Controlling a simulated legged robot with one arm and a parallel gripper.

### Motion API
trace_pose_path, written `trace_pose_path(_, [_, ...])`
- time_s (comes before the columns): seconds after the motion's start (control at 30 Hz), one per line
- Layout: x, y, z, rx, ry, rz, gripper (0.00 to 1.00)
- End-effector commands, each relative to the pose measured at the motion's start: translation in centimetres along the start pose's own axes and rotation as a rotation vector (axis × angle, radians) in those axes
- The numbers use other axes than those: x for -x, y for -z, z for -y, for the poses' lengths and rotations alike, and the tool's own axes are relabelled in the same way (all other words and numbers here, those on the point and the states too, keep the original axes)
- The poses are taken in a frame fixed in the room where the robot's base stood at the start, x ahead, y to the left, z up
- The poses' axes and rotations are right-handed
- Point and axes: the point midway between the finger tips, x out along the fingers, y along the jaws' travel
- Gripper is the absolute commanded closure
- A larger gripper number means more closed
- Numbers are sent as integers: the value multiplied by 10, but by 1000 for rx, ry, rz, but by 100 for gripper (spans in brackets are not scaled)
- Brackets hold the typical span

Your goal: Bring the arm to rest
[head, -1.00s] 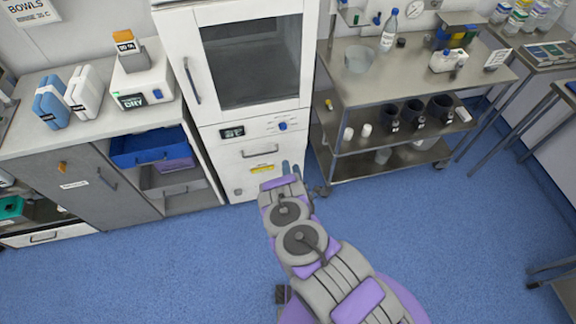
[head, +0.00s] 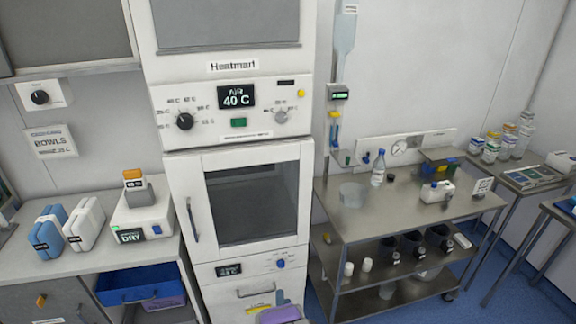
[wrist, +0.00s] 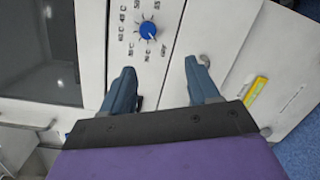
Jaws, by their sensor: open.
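My gripper shows in the wrist view (wrist: 163,88) with its two blue-grey fingers spread apart and nothing between them. It faces the lower front of the white warming cabinet (wrist: 170,60), near a blue knob (wrist: 148,30). In the head view only the purple top of my arm shows at the bottom edge, with a fingertip (head: 280,297) in front of the cabinet's lower drawer. The rest of my arm is below the picture. I cannot tell whether the fingers touch the cabinet.
The tall cabinet (head: 239,268) has a closed glass door (head: 252,203). A steel trolley (head: 345,228) with bottles and dark cups stands to its right. A counter (head: 75,263) with blue and white cases stands to its left. Blue floor (head: 480,305) shows at lower right.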

Motion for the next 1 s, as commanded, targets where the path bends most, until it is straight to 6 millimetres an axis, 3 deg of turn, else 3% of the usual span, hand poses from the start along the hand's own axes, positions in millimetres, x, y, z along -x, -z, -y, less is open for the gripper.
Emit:
trace_pose_path(0.2, [-30, 0, -39, -281, 173, -30, 40])
trace_pose_path(0.5, [-41, -7, -98, -620, 408, -74, 40])
trace_pose_path(0.77, [-24, -24, -154, -862, 614, -88, 40])
trace_pose_path(1.0, [11, -54, -207, -1043, 801, -66, 40])
